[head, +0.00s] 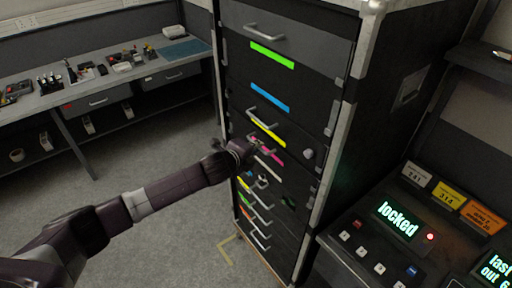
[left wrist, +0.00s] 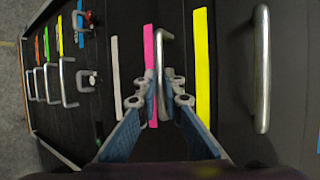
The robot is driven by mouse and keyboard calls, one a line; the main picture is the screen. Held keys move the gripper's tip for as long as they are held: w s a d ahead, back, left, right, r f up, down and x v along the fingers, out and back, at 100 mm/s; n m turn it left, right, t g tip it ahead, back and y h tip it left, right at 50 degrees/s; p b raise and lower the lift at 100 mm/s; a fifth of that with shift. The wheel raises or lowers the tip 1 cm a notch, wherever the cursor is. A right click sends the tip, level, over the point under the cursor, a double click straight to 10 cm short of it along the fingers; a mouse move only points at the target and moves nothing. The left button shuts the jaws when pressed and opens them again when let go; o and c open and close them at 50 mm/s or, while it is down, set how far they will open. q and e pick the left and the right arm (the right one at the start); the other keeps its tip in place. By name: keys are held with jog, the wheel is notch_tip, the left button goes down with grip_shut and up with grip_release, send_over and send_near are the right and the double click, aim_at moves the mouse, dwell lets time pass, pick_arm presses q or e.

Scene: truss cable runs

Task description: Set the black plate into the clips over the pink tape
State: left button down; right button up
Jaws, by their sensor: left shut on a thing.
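My left gripper (head: 256,143) is at the middle of the tall black cabinet's front, by the pink tape (head: 270,156). In the left wrist view, the fingertips of this gripper (left wrist: 158,86) are closed around a slim metal handle (left wrist: 162,50). The handle stands right beside the pink tape (left wrist: 149,60) and overlaps part of it. The surface behind it is black, and I cannot make out a separate edge of the black plate or whether the handle belongs to it. The clips are not clear in either view. My right gripper is not in view.
The cabinet (head: 350,88) carries several handles and coloured strips, with a yellow strip (left wrist: 202,65) and a bigger handle (left wrist: 262,70) near the gripper. A console (head: 392,222) reading "locked" stands at the right. A workbench (head: 128,80) is at the back left; the floor between is clear.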

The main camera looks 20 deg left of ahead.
pick_arm(q)
jog(key=shift+f, duration=0.1)
dwell(0.3)
jog(key=c, duration=2)
grip_release()
jog(key=shift+d, duration=0.1)
jog(key=shift+s+a+r+p, duration=0.1)
jog(key=shift+s+a+r, duration=0.9)
jog(key=shift+s, duration=1.65)
jog(key=shift+s+a+r+p, duration=0.15)
jog(key=shift+s+a+r, duration=0.85)
jog(key=shift+s, duration=1.6)
jog(key=shift+s+a+r+p, duration=0.1)
jog(key=shift+s+a+r, duration=0.9)
jog(key=shift+s, duration=1.65)
jog(key=shift+a+f, duration=0.2)
jog(key=shift+f, duration=0.05)
